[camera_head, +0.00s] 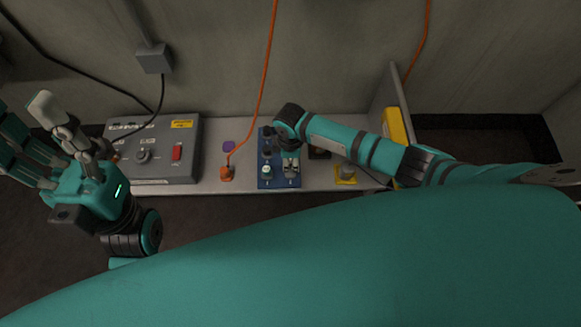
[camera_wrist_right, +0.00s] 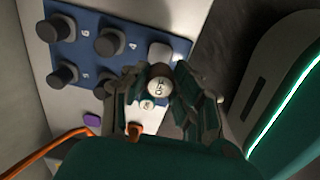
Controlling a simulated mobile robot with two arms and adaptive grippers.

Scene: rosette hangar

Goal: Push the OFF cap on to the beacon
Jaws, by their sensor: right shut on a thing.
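My right gripper (camera_wrist_right: 158,95) is shut on a round, pale cap (camera_wrist_right: 158,87) lettered OFF, between its fingers in the right wrist view. A smaller pale, marked round part (camera_wrist_right: 147,104) shows just below the cap; I cannot tell what it belongs to. In the head view the right gripper (camera_head: 290,166) points down over the blue panel (camera_head: 278,184). The panel also shows in the wrist view (camera_wrist_right: 84,22), with several dark knobs. I cannot make out the beacon for certain, nor whether the cap touches it. My left gripper (camera_head: 48,140) is open and empty at the left.
A grey control box (camera_head: 154,163) with a red switch (camera_head: 177,152) stands left of the panel. An orange plug (camera_head: 227,173) with its cable and a purple patch (camera_head: 229,146) lie between them. A yellow-based grey block (camera_head: 346,173) and a yellow item (camera_head: 395,126) are at right.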

